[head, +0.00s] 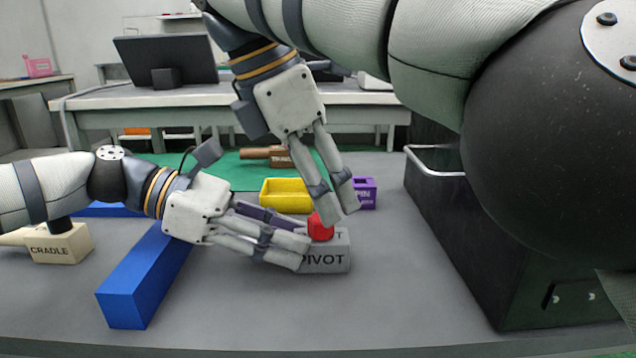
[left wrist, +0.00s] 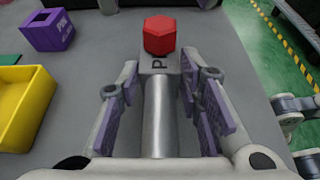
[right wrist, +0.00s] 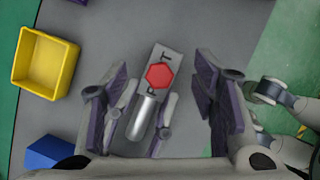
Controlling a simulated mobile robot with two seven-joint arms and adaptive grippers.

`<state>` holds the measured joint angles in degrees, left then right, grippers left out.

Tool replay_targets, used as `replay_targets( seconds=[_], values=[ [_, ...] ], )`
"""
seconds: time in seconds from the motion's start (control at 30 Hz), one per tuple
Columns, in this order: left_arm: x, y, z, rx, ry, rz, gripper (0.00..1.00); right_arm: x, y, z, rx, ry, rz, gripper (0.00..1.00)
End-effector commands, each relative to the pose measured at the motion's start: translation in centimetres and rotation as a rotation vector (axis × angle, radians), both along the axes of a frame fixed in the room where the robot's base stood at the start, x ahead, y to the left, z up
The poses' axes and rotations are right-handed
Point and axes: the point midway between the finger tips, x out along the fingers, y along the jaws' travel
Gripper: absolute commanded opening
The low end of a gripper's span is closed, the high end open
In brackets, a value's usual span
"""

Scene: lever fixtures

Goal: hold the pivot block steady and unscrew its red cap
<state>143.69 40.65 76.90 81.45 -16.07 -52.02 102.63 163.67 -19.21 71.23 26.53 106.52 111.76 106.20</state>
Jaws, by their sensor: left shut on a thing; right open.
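The grey pivot block (head: 325,261), lettered PIVOT, sits on the grey table in the head view with the red cap (head: 320,228) on top. The hexagonal cap also shows in the left wrist view (left wrist: 159,36) and the right wrist view (right wrist: 159,76). A metal cylinder (left wrist: 158,112) extends from the block. My left gripper (head: 300,252) comes in from the left and is shut on the pivot block; its exact contact is partly hidden. My right gripper (head: 340,212) points down from above, open, its tips close by the cap. In the right wrist view, the cap lies between its spread fingers.
A yellow tray (head: 287,196) and a purple PIN block (head: 366,193) stand behind the pivot block. A blue beam (head: 140,285) and a CRADLE block (head: 60,245) lie left. A dark bin (head: 465,225) stands right. The table in front is clear.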

Motion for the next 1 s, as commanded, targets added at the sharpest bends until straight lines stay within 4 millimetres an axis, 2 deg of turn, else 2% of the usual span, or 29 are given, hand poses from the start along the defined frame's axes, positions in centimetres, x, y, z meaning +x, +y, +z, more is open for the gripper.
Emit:
replay_targets(
  seconds=[0.17, 0.63, 0.9, 0.93, 1.0],
  values=[
    [0.0, 0.0, -0.2, 0.003, 0.001, -0.001, 0.0, 0.1, 0.0, -0.1, 0.001, 0.001, 0.003, 0.54],
    [0.0, 0.0, -0.2, 0.003, 0.001, -0.001, 0.0, 0.1, 0.0, -2.8, 0.002, 0.0, 0.004, 0.54],
    [0.0, 0.1, -0.2, 0.003, 0.001, 0.0, 0.0, 0.1, 0.0, -3.0, 0.002, -0.001, 0.004, 0.54],
    [0.0, 0.1, -0.2, 0.003, 0.001, 0.0, 0.0, 0.1, 0.0, -3.0, 0.002, -0.001, 0.004, 0.49],
    [0.0, 0.1, -0.2, 0.003, 0.001, 0.0, 0.0, 0.1, 0.0, -3.0, 0.002, -0.001, 0.004, 0.33]
  ],
)
